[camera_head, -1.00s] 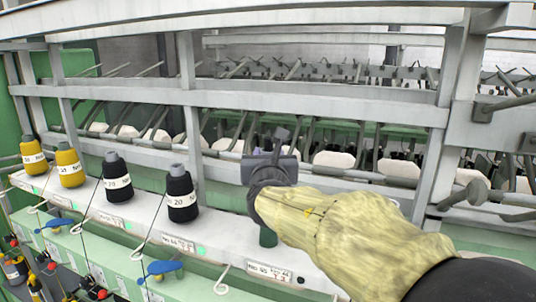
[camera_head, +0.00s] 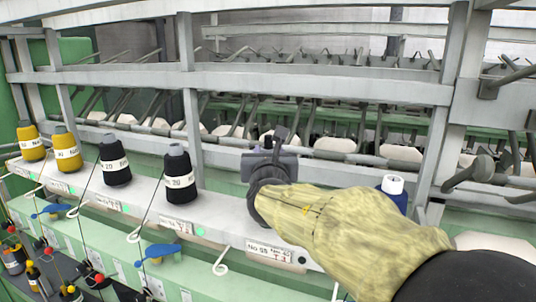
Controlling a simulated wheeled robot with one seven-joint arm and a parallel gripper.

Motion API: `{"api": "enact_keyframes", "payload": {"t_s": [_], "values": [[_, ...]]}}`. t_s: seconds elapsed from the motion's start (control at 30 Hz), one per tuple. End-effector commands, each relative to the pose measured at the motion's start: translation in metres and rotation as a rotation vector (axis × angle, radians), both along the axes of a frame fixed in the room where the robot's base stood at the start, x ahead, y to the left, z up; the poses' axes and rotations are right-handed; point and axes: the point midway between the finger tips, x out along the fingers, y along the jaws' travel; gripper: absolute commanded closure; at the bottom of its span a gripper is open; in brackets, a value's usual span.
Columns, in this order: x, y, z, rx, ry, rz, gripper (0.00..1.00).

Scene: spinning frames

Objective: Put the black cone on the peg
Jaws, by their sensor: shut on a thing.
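My gripper (camera_head: 268,160) is in the middle of the picture, seen from behind over the white ledge (camera_head: 226,222). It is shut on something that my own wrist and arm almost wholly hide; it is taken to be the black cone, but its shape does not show. Two other black cones stand upright on the ledge to the left: one with a white band and grey top (camera_head: 180,172), and one farther left (camera_head: 115,162). No bare peg can be made out; the ledge spot behind my gripper is covered.
Two yellow cones (camera_head: 67,150) (camera_head: 30,142) stand at the far left of the ledge. A blue cone with a white top (camera_head: 393,188) stands right of my arm. Grey frame bars (camera_head: 320,82) and an upright post (camera_head: 190,120) rise behind the ledge. Wire guides and blue levers (camera_head: 160,252) project in front.

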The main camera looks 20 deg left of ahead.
Motion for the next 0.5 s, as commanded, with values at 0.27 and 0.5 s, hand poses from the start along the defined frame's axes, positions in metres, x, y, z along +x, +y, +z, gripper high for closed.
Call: {"api": "enact_keyframes", "payload": {"t_s": [0.27, 0.5], "values": [[0.0, 0.0, -0.014, 0.002, -0.003, 0.0, 1.0], [0.0, 0.0, -0.022, 0.001, -0.004, 0.0, 1.0]]}}
